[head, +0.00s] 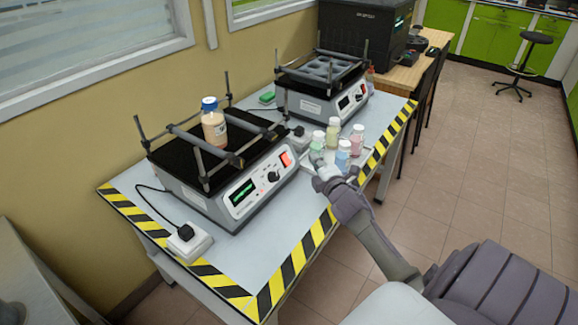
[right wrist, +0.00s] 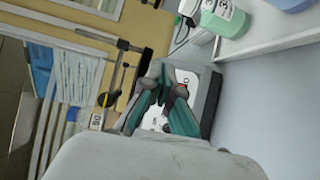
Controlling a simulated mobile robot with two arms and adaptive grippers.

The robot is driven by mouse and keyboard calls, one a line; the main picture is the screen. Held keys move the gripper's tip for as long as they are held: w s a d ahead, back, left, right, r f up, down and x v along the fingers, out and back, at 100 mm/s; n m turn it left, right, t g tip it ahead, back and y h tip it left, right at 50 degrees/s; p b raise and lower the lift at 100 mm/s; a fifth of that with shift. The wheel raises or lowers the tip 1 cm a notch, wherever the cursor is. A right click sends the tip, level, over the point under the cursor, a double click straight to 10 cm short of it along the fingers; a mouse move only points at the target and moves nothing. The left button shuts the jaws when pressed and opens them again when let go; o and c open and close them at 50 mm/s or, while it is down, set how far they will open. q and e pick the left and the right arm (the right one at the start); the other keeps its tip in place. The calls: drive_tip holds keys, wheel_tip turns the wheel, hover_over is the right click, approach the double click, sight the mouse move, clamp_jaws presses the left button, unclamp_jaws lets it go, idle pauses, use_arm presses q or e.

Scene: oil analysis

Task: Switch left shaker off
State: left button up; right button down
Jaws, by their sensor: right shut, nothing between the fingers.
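The left shaker (head: 215,197) stands on the near part of the table, its front panel facing right. Its red power switch (head: 285,159) glows, and its green display (head: 243,192) is lit. A black knob (head: 273,176) sits between them. A blue-capped bottle (head: 213,128) stands upright on its black platform between the bars. My right gripper (head: 318,160) is to the right of the switch and apart from it, close to the small bottles. In the right wrist view, the fingers (right wrist: 162,84) are shut and empty, partly covering the shaker's panel. My left gripper is out of view.
A second shaker (head: 318,107) stands farther back. A white tray (head: 368,157) with several small bottles, including a green one (right wrist: 225,18), is beside my right gripper. A white socket box (head: 188,243) sits at the near left. The striped front table edge is clear.

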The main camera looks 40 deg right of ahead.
sight(286, 160)
drive_tip(key=w+a+f+b, duration=0.1)
drive_tip(key=w+f+b, duration=0.3)
drive_tip(key=w+b, duration=0.1)
drive_tip(key=shift+w+a+f, duration=0.2)
drive_tip(key=shift+w+a, duration=0.15)
drive_tip(key=shift+w, duration=0.05)
drive_tip(key=shift+w, duration=0.1)
idle(1.2)
drive_tip(key=shift+w+a+f+b, duration=0.1)
drive_tip(key=shift+w+f+b, duration=0.15)
drive_tip(key=shift+b, duration=0.1)
drive_tip(key=shift+w, duration=0.1)
idle(0.3)
drive_tip(key=shift+w+f, duration=0.15)
idle(0.3)
drive_tip(key=shift+s+r+p, duration=0.5)
drive_tip(key=shift+s+p, duration=0.05)
drive_tip(key=shift+s, duration=0.1)
